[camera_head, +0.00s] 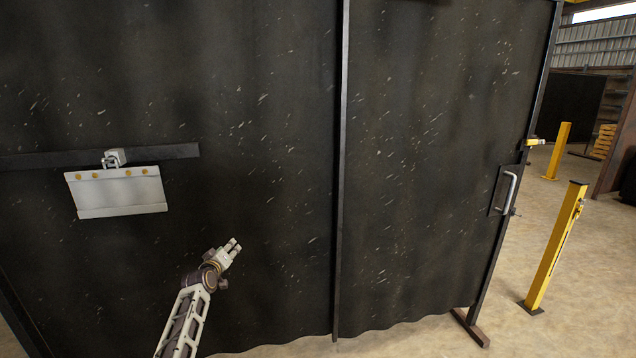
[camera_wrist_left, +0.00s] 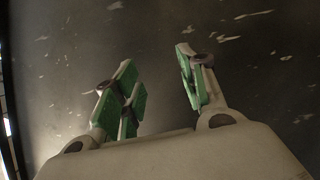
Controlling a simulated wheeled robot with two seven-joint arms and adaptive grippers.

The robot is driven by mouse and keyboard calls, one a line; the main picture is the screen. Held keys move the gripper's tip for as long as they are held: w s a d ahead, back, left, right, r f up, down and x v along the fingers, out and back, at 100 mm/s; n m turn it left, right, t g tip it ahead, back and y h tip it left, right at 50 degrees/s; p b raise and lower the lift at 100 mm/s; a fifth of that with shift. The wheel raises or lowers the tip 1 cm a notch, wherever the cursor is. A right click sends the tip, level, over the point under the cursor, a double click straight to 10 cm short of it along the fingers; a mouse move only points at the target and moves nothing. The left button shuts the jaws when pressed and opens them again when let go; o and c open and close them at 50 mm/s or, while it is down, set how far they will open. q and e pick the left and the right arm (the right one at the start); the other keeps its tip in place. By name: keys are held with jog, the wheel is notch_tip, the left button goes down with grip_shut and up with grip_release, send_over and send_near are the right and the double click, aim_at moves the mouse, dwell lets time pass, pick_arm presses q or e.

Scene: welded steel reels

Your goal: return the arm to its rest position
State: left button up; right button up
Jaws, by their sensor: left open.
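My left gripper (camera_head: 231,247) is raised in front of the dark curtain panel, its arm coming up from the bottom of the head view. In the left wrist view the gripper (camera_wrist_left: 160,92) shows two green-padded fingers standing apart with nothing between them. The dark, scuffed panel fills the background behind the fingers. I cannot tell from the frames how far the fingertips are from the panel. My right gripper is not in view.
A dark panel (camera_head: 420,150) with a steel post (camera_head: 340,170) stands ahead. A white plate (camera_head: 117,192) hangs at the left below a dark bar (camera_head: 40,161). A door handle (camera_head: 509,192) is at the right edge. A yellow post (camera_head: 555,250) stands on open concrete floor at the right.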

pick_arm(q)
jog(key=s+d+f+m+g, duration=0.1)
jog(key=s+f, duration=0.3)
jog(key=f, duration=0.5)
jog(key=s+d+f+m+g, duration=0.15)
jog(key=s+f, duration=0.25)
jog(key=f, duration=0.5)
jog(key=s+f+g, duration=0.2)
jog(key=s+f, duration=0.3)
jog(key=f, duration=0.4)
jog(key=s+d+f+m+g, duration=0.2)
jog(key=s+f+g, duration=0.1)
jog(key=s+f, duration=1.5)
jog(key=s+f+m+g, duration=0.1)
jog(key=s+f, duration=0.5)
jog(key=s, duration=1)
jog(key=s+d+f+m+g, duration=0.1)
jog(key=s+f, duration=0.6)
jog(key=s, duration=0.9)
jog(key=s+f+m+g, duration=0.3)
jog(key=s+f+g, duration=0.2)
jog(key=s, duration=1.1)
notch_tip(320, 180, down, 2)
jog(key=shift+s+d+f, duration=0.2)
jog(key=shift+s+d, duration=0.1)
jog(key=shift+d, duration=0.1)
